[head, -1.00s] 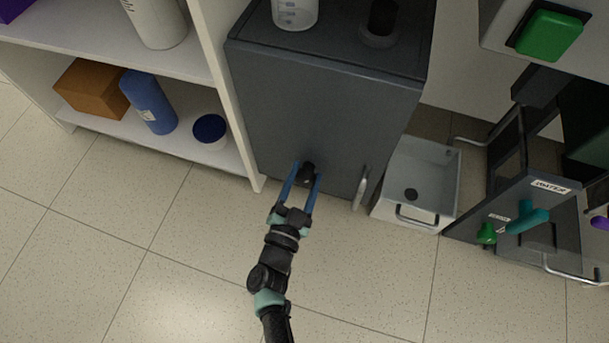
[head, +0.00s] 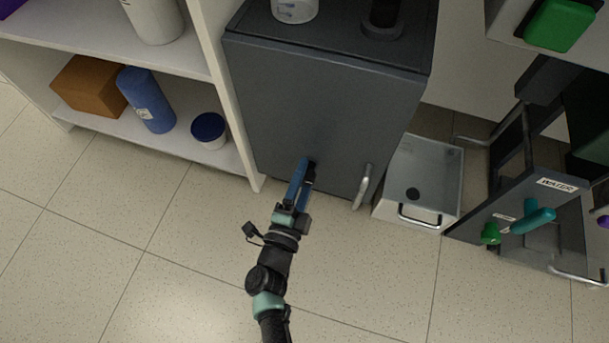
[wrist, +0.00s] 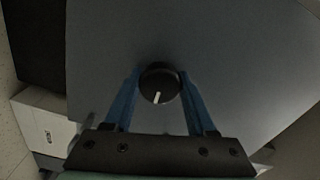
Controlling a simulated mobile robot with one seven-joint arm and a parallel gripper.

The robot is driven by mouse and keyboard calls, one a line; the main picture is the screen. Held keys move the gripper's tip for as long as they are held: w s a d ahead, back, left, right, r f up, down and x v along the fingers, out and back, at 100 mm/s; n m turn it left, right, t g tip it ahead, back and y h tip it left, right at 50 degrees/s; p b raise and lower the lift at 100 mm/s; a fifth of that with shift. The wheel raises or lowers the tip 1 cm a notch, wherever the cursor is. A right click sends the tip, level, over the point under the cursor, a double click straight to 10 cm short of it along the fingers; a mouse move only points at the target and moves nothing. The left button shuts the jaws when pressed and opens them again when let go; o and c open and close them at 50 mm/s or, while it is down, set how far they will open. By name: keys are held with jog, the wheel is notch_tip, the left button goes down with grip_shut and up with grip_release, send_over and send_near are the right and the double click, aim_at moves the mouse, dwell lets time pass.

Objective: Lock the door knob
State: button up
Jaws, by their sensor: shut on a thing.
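The door knob (wrist: 160,84) is a round black knob with a white mark, on the front of a dark grey cabinet door (head: 315,115). In the wrist view it sits between the blue fingers of my gripper (wrist: 160,88), and its white mark points down toward the gripper. In the head view my gripper (head: 307,168) reaches the lower part of the door, turned so one finger partly covers the other. It is shut on the knob, which is largely hidden there. The door lies flush against the cabinet, with a pale handle (head: 362,187) to the right.
A white shelf unit (head: 225,95) stands close on the left, holding a blue bottle (head: 147,100) and a brown box (head: 90,86). A grey bin (head: 420,180) and a rig with a teal handle (head: 533,220) stand on the right. The floor in front is clear.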

jog(key=shift+m, duration=0.6)
jog(key=o, duration=1.4)
jog(key=shift+s, duration=0.1)
jog(key=p+v, duration=0.4)
jog(key=v, duration=0.9)
jog(key=shift+p, duration=0.4)
